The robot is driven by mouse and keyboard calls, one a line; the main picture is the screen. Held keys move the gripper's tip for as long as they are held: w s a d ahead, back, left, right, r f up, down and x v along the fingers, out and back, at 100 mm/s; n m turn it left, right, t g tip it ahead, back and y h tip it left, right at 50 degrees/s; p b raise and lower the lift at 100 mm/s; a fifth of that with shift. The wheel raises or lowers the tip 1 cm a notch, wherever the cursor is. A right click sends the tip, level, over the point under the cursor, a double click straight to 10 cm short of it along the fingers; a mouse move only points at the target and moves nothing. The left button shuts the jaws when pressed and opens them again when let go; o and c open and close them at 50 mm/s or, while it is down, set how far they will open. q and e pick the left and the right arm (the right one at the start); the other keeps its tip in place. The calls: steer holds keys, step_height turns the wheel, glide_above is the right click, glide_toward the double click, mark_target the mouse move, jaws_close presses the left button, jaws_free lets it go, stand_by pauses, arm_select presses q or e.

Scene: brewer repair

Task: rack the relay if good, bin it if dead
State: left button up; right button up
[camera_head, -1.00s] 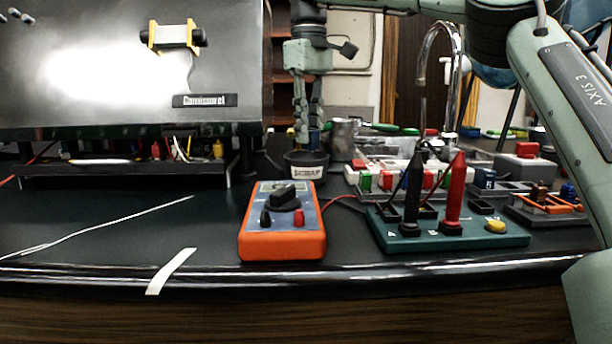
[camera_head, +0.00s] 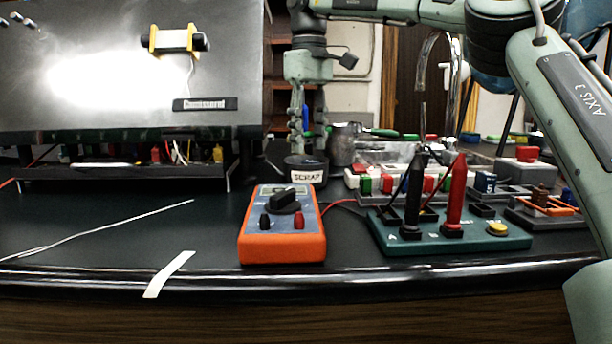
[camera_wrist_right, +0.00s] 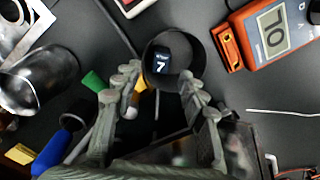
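My right gripper (camera_head: 308,152) points down over the black cup labelled SCRAP (camera_head: 307,176). In the right wrist view its fingers (camera_wrist_right: 159,80) are spread, with a gap between them. A small dark blue relay marked 7 (camera_wrist_right: 161,63) shows between the fingertips, inside the round cup (camera_wrist_right: 203,62); neither finger appears to touch it. The orange multimeter (camera_head: 282,238) stands left of the green test board (camera_head: 455,240), which has black and red probes. In the wrist view the meter's display (camera_wrist_right: 274,28) seems to read OL. My left gripper is out of view.
Grey racks with coloured blocks (camera_head: 428,183) stand behind the test board. A metal mug (camera_head: 343,143) stands behind the cup. The brewer's panel (camera_head: 120,90) fills the left. A white strip (camera_head: 170,274) lies at the front edge.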

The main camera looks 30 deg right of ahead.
step_height(320, 180, up, 8)
steer(key=shift+f, duration=0.25)
stand_by(0.4)
stand_by(0.4)
